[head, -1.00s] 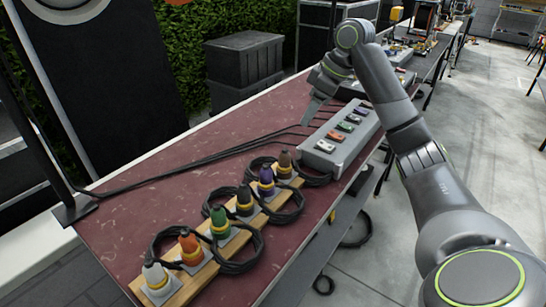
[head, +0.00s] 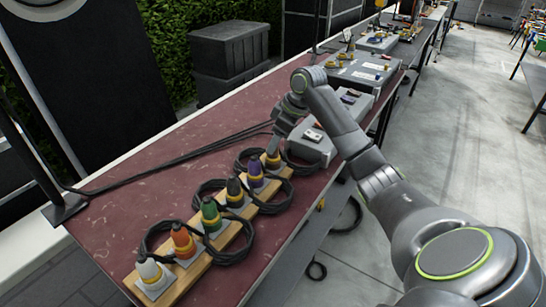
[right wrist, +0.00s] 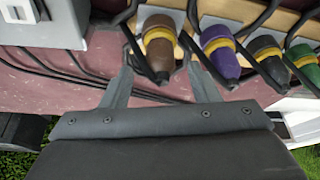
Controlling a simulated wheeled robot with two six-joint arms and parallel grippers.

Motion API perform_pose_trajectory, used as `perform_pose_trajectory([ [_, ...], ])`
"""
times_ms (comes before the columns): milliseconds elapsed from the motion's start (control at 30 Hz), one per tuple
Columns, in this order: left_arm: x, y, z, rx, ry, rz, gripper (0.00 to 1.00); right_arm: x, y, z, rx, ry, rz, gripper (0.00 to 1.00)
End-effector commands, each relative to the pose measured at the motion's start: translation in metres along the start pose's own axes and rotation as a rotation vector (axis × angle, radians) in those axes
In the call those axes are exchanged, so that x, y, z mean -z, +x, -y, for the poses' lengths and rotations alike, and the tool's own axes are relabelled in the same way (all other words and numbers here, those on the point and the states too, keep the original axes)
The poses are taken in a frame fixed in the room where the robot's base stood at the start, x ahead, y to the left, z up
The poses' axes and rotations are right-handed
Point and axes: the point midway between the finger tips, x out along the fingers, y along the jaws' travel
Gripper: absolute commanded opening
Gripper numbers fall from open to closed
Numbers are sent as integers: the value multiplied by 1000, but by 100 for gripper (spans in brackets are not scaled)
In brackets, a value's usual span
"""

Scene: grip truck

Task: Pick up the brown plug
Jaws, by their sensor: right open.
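The brown plug (head: 272,158) with its yellow ring stands at the far end of a wooden rail (head: 222,240), partly hidden by my right gripper in the head view. My right gripper (head: 277,140) is open and empty, pointing down just above it. In the right wrist view the brown plug (right wrist: 159,54) shows between the two open fingers (right wrist: 160,68), with a gap on each side. I cannot tell how far the fingertips reach down beside it. My left gripper is not in view.
Purple (head: 255,176), black (head: 234,190), green (head: 211,214), orange (head: 183,240) and white (head: 150,270) plugs stand along the rail with looped black cables beside it. A grey socket box (head: 312,148) is just beyond the brown plug. The left tabletop is mostly clear.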

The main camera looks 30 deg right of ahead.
Motion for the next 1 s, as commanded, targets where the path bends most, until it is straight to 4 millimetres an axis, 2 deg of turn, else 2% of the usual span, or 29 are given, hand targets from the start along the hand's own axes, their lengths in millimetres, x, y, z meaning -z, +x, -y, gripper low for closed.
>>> perform_pose_trajectory([
  [100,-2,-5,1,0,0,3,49,-1,19,2,4,1,1,55],
  [200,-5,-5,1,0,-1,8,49,-1,30,2,3,0,1,55],
  [500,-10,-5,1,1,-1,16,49,-2,35,2,-1,-1,1,55],
  [900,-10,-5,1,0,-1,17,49,-1,34,1,-1,-1,0,4],
  [1000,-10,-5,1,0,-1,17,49,-1,34,1,-1,-1,0,4],
])
